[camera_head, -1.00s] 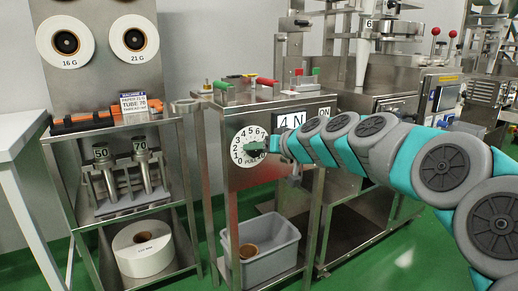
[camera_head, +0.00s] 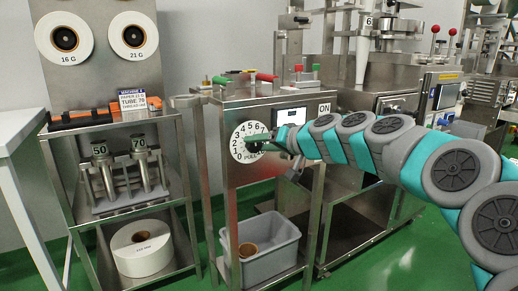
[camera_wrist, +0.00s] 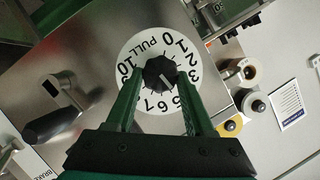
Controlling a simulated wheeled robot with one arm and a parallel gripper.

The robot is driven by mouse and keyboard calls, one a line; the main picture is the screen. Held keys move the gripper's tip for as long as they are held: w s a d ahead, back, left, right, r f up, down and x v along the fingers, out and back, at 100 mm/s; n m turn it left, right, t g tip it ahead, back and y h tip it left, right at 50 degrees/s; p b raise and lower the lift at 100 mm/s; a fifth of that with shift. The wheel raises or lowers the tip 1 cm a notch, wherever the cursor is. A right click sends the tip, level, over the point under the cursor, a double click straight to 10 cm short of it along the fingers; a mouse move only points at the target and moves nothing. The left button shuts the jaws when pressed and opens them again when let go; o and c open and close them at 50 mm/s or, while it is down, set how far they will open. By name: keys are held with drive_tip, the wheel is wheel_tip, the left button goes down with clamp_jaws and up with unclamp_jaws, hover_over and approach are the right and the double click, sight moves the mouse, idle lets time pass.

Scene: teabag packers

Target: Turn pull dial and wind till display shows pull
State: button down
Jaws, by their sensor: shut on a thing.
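The white pull dial (camera_head: 239,146), marked with numbers and PULL, is on the steel machine's front panel. It also shows in the wrist view (camera_wrist: 130,62). Its black faceted knob (camera_wrist: 160,72) is between the two green fingers of my gripper (camera_wrist: 160,84), which is shut on it. A pale line on the knob points toward the lower right of the wrist picture; the number it meets is unclear. In the head view my gripper (camera_head: 278,138) covers the dial's right side. The display (camera_head: 291,116) shows above my arm, its reading not legible.
A crank with a black handle (camera_wrist: 52,126) is on the panel beside the dial. A grey bin (camera_head: 262,250) stands below the machine. A steel shelf cart (camera_head: 125,209) with rolls and tubes is at left. Green floor is open in front.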

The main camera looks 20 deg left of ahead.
drive_tip(key=m+y+b, duration=0.1)
drive_tip(key=m, duration=0.1)
drive_tip(key=m+g+y+b, duration=0.1)
drive_tip(key=m, duration=0.1)
drive_tip(key=shift+w+f+m+y, duration=0.15)
drive_tip(key=shift+f+m+y, duration=0.15)
drive_tip(key=shift+f+m, duration=0.1)
drive_tip(key=shift+d+f+m+y+b, duration=0.15)
drive_tip(key=shift+m+y, duration=0.35)
drive_tip(key=shift+m, duration=0.8)
drive_tip(key=shift+a+m+y+b, duration=0.15)
drive_tip(key=shift+m+y, duration=0.35)
drive_tip(key=shift+m, duration=0.8)
drive_tip(key=shift+d, duration=0.15)
drive_tip(key=shift+c, duration=1.4)
unclamp_jaws()
drive_tip(key=v, duration=0.7)
drive_tip(key=shift+d, duration=0.35)
drive_tip(key=shift+f, duration=0.1)
